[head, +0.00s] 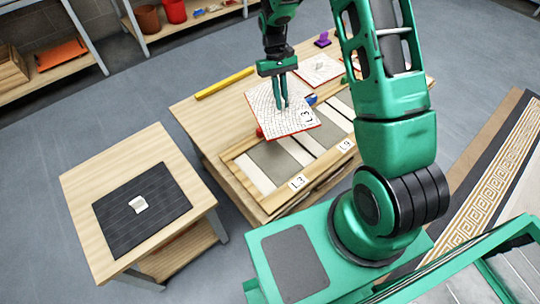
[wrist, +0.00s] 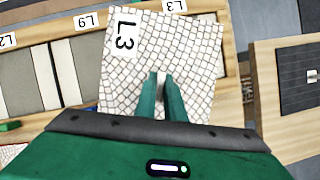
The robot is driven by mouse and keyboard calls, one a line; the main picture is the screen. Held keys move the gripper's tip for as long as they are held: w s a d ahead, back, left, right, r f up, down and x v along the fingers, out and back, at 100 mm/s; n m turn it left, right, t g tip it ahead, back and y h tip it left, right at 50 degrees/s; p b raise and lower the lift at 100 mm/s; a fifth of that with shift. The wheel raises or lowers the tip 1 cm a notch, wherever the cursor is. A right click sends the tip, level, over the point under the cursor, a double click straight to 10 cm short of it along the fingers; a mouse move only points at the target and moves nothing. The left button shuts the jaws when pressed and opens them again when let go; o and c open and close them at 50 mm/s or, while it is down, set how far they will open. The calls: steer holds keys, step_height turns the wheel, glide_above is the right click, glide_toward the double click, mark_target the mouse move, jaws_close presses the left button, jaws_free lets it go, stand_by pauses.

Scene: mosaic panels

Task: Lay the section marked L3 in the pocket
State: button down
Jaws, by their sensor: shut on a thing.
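The L3 section (head: 262,104) is a white mosaic panel with a thin red edge and a printed L3 label. My gripper (head: 282,106) is shut on it near its middle, holding it over the back part of the wooden frame. The panel (wrist: 205,70) fills the middle of the wrist view, with my gripper (wrist: 168,85) at its lower part. The frame (head: 245,148) has grey recesses and pale strips. A grey pocket (head: 272,162) shows behind the frame's L3 tag (head: 297,182). The panel hides part of the frame; its height above it is hard to tell.
A second mosaic section (head: 318,70) lies at the table's back. A yellow bar (head: 225,83) lies at the back left. Small red (head: 260,133) and blue (head: 311,99) things sit near the panel. A side table with a black mat (head: 120,220) bears a small white piece (head: 138,205).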

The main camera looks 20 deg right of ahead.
mark_target(273, 128)
steer(key=shift+w+a, duration=0.15)
steer(key=shift+s+a+f, duration=0.15)
steer(key=shift+s, duration=0.05)
steer(key=s+a+f+m, duration=0.1)
steer(key=s+a+m, duration=0.1)
steer(key=s+a+f+m+y, duration=0.1)
steer(key=s+a+m, duration=0.1)
steer(key=s, duration=0.1)
steer(key=s+a+f+m+y, duration=0.1)
steer(key=s+a+f+m, duration=0.1)
steer(key=s, duration=0.1)
steer(key=shift+s+t, duration=0.15)
steer(key=shift+t, duration=0.15)
steer(key=s+a+m+t+y, duration=0.2)
steer(key=s+a+m+t, duration=0.1)
steer(key=s+a+m, duration=0.6)
steer(key=shift+n, duration=0.4)
steer(key=w+d+f, duration=0.2)
steer(key=d, duration=0.1)
steer(key=w+d+f, duration=0.2)
steer(key=d, duration=0.1)
steer(key=w+d+f, duration=0.3)
steer(key=shift+f, duration=1.95)
